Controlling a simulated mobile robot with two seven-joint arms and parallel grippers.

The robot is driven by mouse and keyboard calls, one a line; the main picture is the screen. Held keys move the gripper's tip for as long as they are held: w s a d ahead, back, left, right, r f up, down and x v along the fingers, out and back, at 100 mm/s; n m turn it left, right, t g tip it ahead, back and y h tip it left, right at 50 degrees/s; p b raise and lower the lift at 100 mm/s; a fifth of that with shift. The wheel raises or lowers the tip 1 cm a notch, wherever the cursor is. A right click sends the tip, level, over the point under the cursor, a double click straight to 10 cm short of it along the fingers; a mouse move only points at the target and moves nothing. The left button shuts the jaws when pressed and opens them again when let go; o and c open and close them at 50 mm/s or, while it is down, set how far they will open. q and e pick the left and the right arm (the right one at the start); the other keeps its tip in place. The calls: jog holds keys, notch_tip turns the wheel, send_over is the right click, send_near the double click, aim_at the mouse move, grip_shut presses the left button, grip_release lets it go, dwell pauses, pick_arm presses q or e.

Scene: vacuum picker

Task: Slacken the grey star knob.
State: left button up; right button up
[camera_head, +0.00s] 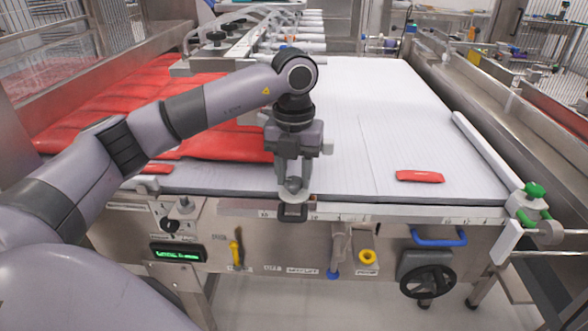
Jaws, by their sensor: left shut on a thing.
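The grey star knob (293,186) sits at the front edge of the white belt table, above a dark clamp block (293,211) on the ruled front rail. My left gripper (293,180) points straight down over it, with its fingers shut around the knob. The fingers hide much of the knob, so its lobes and how far it is turned cannot be made out. My right gripper is not in view.
A red packet (420,176) lies on the white belt (375,120) to the right. Red sheets (110,105) cover the left side.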

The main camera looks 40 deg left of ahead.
aim_at(294, 180)
pick_arm(q)
jog(key=n+p, duration=0.1)
jog(key=n, duration=0.3)
jog(key=shift+r+n, duration=0.15)
jog(key=shift+n, duration=0.15)
jog(key=shift+a+n, duration=0.1)
jog(key=shift+n, duration=1.4)
jog(key=shift+w+n+p, duration=0.1)
jog(key=shift+n+p, duration=0.2)
jog(key=o, duration=1.1)
jog(key=shift+c, duration=0.2)
notch_tip(294, 180, up, 7)
